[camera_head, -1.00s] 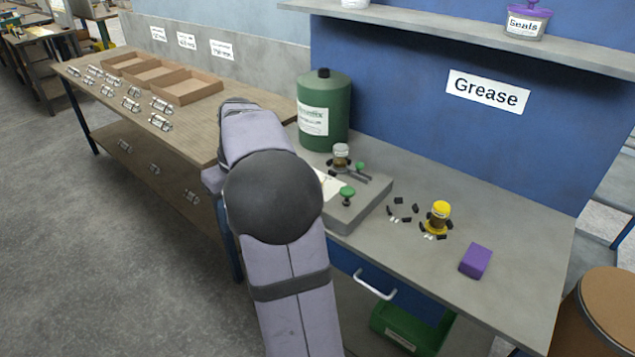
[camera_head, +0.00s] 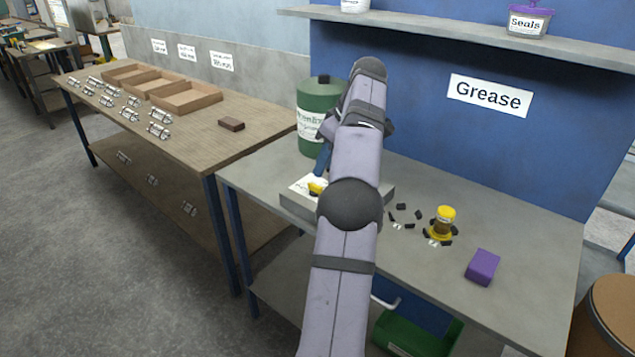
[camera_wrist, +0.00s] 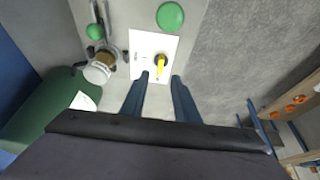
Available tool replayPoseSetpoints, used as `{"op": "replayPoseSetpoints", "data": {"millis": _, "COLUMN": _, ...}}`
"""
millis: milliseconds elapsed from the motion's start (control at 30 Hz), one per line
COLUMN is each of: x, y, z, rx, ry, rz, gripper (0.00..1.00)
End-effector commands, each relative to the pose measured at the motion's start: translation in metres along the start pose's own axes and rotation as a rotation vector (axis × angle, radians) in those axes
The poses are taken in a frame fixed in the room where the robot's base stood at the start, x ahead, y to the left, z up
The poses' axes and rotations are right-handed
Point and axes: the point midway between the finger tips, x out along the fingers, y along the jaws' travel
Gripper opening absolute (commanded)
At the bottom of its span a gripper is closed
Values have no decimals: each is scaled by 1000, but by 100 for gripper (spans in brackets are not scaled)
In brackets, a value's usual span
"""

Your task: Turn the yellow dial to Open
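The yellow dial (camera_head: 316,188) sits on the white panel (camera_head: 303,184) of the grey box, partly hidden by my arm in the head view. In the wrist view the yellow dial (camera_wrist: 160,64) shows as a narrow yellow handle, its long side running roughly up and down the picture. My gripper (camera_wrist: 161,77) is open, with one blue finger on each side of the dial's lower end. I cannot tell whether the fingers touch it. In the head view a blue finger of my gripper (camera_head: 323,160) shows above the dial. The label text is unreadable.
A green knob (camera_wrist: 170,16) lies just beyond the panel, and a smaller green knob (camera_wrist: 94,31) and a clear jar (camera_wrist: 99,68) stand left of it. A green canister (camera_head: 313,118) stands behind. A yellow-topped grease cup (camera_head: 444,222) and purple block (camera_head: 482,266) are to the right.

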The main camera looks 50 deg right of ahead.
Motion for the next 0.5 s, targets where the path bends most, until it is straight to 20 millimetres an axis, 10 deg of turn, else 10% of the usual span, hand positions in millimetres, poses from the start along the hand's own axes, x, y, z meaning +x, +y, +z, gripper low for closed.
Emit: {"op": "replayPoseSetpoints", "data": {"millis": 500, "x": 57, "y": -1, "z": 0, "rx": 0, "ry": 0, "rz": -1, "gripper": 28}}
